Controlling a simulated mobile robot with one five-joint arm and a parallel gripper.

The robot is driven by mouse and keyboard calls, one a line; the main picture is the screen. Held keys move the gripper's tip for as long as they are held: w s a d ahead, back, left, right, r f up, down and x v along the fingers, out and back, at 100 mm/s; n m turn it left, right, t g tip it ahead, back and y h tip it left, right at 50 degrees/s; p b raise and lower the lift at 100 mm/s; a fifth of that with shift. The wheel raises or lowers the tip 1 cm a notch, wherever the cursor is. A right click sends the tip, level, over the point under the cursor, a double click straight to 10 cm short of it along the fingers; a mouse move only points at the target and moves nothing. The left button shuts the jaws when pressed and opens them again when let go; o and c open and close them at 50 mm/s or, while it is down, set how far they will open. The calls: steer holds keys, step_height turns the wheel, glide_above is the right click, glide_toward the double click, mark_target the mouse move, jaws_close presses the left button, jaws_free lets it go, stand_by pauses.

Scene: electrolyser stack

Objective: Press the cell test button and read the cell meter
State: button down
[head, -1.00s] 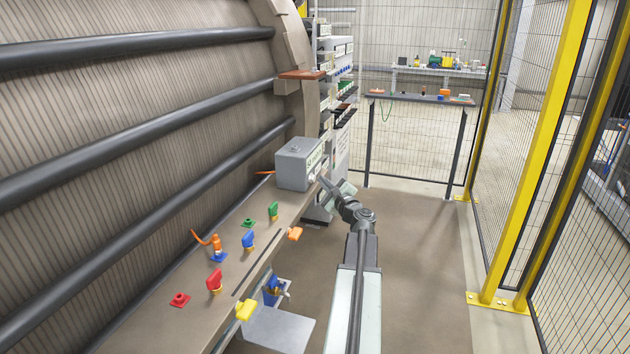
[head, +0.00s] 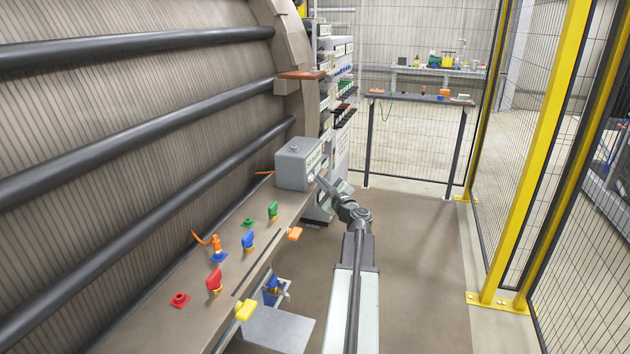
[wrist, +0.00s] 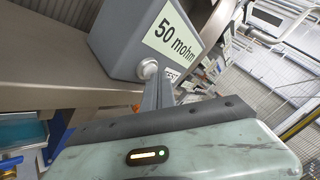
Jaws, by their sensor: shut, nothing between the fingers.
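The cell meter is a grey box (head: 296,165) at the far end of the brown bench. In the wrist view its pale panel (wrist: 172,34) reads "50 mohm". A round whitish button (wrist: 149,68) sits on the same face below the panel, beside a partly hidden label that seems to read "TEST". My gripper (head: 322,182) is shut and empty at the box's right face. In the wrist view the shut fingers (wrist: 152,78) reach the button and overlap it; whether they press it in cannot be told.
The bench (head: 190,262) carries red, blue, green and orange plugs or handles. A yellow one (head: 246,310) and an orange one (head: 295,234) stick out at its front edge. A shelved rack (head: 340,110) stands behind the box. Yellow-framed mesh fencing (head: 540,150) bounds the right; the floor between is clear.

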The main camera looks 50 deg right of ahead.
steer(key=shift+s+d, duration=0.25)
steer(key=shift+s, duration=0.65)
steer(key=s, duration=0.2)
steer(key=s+d, duration=0.1)
steer(key=s, duration=0.2)
steer(key=shift+s+d, duration=0.35)
steer(key=shift+d, duration=0.05)
stand_by(0.4)
